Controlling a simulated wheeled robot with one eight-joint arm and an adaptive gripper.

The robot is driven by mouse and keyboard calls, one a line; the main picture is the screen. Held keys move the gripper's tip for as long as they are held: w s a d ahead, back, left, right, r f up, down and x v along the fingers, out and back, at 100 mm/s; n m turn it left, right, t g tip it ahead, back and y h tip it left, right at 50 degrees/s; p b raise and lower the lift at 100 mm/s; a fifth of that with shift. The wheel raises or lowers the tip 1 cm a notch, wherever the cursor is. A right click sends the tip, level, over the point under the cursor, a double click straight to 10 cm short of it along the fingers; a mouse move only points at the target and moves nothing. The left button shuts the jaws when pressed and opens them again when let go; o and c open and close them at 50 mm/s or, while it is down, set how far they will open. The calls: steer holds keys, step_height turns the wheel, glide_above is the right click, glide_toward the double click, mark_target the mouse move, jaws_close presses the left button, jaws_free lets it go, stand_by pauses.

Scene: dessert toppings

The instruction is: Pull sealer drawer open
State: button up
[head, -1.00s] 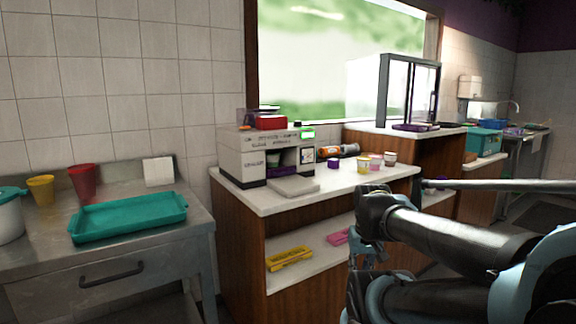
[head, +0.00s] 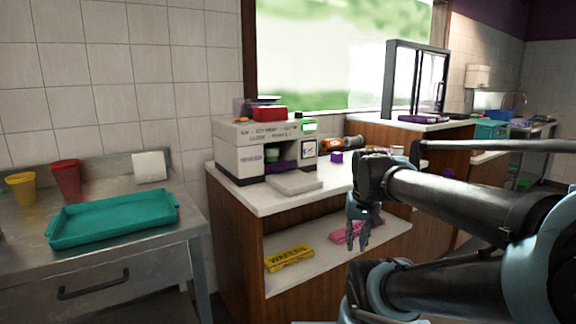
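The sealer (head: 262,148) is a white and grey box-shaped machine with a lit green display, standing on the white counter near the wall. Its low pale drawer or tray (head: 295,183) sticks out at the front over the counter. My gripper (head: 358,238) hangs fingers down to the right of the sealer, in front of the counter and clear of the drawer. Its fingers are small in view and I cannot tell how far apart they are. Nothing clearly shows in them.
A steel table (head: 110,263) with a teal tray (head: 115,217) and two cups stands at left. A yellow wafers box (head: 289,257) and a pink pack (head: 350,232) lie on the shelf below the counter. A purple cup (head: 336,157) stands right of the sealer.

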steer(key=w+a+r+m, duration=0.35)
steer(key=w+r, duration=0.35)
steer(key=r, duration=0.3)
steer(key=w+a+r+m, duration=0.2)
steer(key=w+a+r, duration=0.2)
steer(key=w+r, duration=0.45)
step_height(320, 180, up, 13)
steer(key=m+y, duration=0.1)
steer(key=m, duration=0.4)
glide_above(288, 162)
steer(key=s+d, duration=0.2)
steer(key=s, duration=0.5)
steer(key=shift+n+g, duration=0.25)
steer(key=shift+g, duration=0.05)
steer(key=f, duration=0.5)
steer(key=w+a+f, duration=0.1)
steer(key=f, duration=0.5)
steer(key=w+a+f, duration=0.1)
steer(key=f, duration=0.5)
steer(key=shift+w, duration=0.25)
jaws_close()
